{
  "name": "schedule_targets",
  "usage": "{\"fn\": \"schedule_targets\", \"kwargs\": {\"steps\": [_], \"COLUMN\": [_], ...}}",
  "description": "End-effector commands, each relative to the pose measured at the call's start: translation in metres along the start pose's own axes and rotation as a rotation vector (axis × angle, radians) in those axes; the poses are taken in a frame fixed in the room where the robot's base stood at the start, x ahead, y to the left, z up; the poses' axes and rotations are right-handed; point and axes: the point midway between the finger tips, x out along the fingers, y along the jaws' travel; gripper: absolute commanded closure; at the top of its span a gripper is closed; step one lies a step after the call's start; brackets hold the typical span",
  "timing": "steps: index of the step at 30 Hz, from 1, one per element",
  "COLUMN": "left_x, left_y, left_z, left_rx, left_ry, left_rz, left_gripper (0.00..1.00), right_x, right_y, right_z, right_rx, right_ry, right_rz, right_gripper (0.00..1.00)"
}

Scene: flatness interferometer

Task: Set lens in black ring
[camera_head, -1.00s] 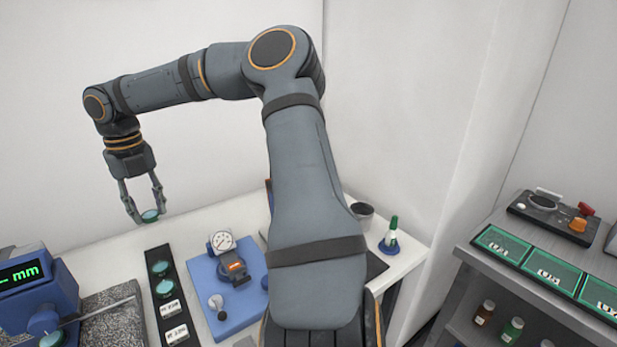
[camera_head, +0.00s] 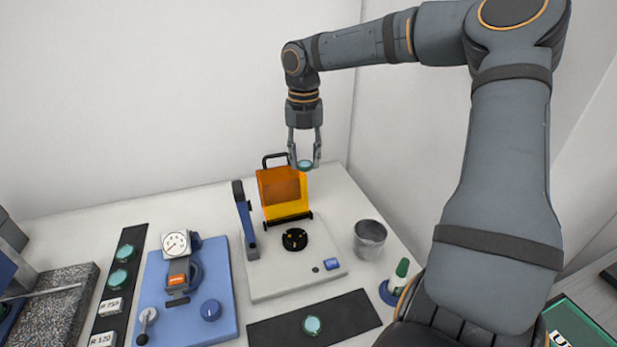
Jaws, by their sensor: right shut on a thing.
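My right gripper (camera_head: 304,160) is shut on a small teal lens (camera_head: 304,165), held level in the air. It hangs in front of and above the orange hood at the back of the interferometer. The black ring (camera_head: 294,240) sits on the interferometer's pale base (camera_head: 270,278), below the held lens in the picture. It looks empty of any lens, with small yellowish spots in it. My left gripper is not in view.
An orange hood (camera_head: 283,192) with a black handle and a blue post (camera_head: 245,218) stand at the base. A grey cup (camera_head: 369,239) and green-capped bottle (camera_head: 398,272) are at right. Other lenses lie on black mats (camera_head: 316,316). A blue dial gauge stand (camera_head: 187,290) is left.

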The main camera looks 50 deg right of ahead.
Motion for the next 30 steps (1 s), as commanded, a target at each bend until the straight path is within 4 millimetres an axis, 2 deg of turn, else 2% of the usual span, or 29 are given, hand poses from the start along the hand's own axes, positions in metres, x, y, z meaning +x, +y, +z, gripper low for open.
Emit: {"fn": "schedule_targets", "kwargs": {"steps": [1, 3, 9, 14, 20, 30], "left_x": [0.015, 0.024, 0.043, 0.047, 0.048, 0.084], "left_y": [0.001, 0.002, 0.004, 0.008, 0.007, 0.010], "left_z": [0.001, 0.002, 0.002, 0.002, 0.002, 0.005], "left_rx": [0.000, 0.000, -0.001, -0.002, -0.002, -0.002], "left_ry": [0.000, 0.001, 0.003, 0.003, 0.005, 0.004], "left_rz": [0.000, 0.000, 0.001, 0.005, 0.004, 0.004], "left_gripper": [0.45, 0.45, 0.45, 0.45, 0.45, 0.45], "right_x": [0.023, 0.044, 0.087, 0.101, 0.103, 0.129], "right_y": [0.004, 0.010, 0.021, 0.025, 0.026, 0.026], "right_z": [-0.010, -0.024, -0.059, -0.073, -0.075, -0.074], "right_rx": [0.074, 0.198, 0.495, 0.613, 0.635, 0.634], "right_ry": [0.002, 0.001, 0.002, 0.005, 0.005, 0.003], "right_rz": [-0.003, -0.003, 0.002, 0.007, 0.008, 0.008], "right_gripper": [0.93, 0.93, 0.93, 0.93, 0.93, 0.93]}}
